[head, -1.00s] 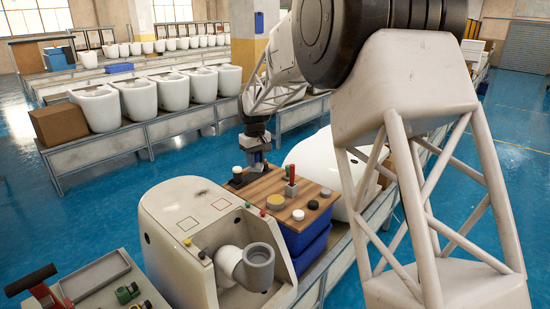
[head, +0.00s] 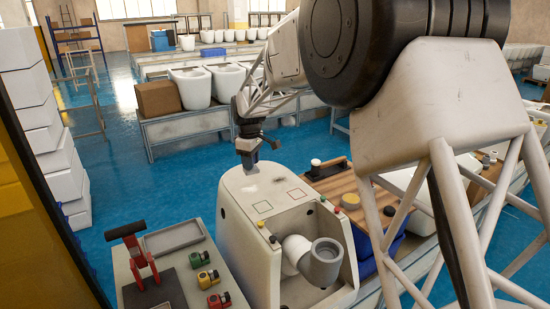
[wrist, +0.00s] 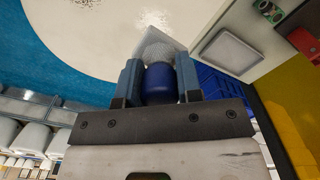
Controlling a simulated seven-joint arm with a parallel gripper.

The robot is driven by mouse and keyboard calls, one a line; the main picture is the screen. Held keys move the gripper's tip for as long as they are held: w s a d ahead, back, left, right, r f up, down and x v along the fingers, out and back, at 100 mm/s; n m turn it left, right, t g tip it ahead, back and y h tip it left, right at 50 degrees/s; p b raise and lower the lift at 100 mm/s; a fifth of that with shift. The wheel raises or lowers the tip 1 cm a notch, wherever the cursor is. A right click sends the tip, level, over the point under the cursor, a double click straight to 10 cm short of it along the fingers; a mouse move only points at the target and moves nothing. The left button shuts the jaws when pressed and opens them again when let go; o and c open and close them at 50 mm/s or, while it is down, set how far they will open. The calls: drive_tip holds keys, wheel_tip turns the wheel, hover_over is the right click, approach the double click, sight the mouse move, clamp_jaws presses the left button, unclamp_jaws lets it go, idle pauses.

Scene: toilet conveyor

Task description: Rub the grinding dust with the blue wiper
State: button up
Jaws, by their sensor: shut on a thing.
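My gripper (head: 249,158) is over the back part of the white toilet body (head: 240,222), close to its top surface. In the wrist view my gripper (wrist: 158,85) is shut on the blue wiper (wrist: 158,84), whose rounded blue handle sits between the two fingers. A pale grey, textured head of the wiper shows beyond the fingertips, over the white surface. A faint greyish smudge of grinding dust (wrist: 155,18) shows just beyond that head. I cannot tell whether the wiper touches the surface.
A wooden board (head: 340,188) with a white-topped black holder and a yellow disc lies right of the toilet, over blue crates. A grey pipe fitting (head: 322,263) sits at the toilet's front.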

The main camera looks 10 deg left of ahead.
drive_tip(key=shift+n, duration=0.8)
drive_tip(key=shift+s+a+f, duration=0.1)
drive_tip(key=shift+s+a, duration=0.3)
drive_tip(key=shift+a, duration=0.25)
drive_tip(key=shift+s+a+r, duration=0.1)
drive_tip(key=shift+s+a, duration=0.3)
drive_tip(key=shift+a, duration=0.3)
drive_tip(key=shift+s+a+f, duration=0.1)
drive_tip(key=shift+s+a, duration=0.3)
drive_tip(key=shift+a, duration=0.25)
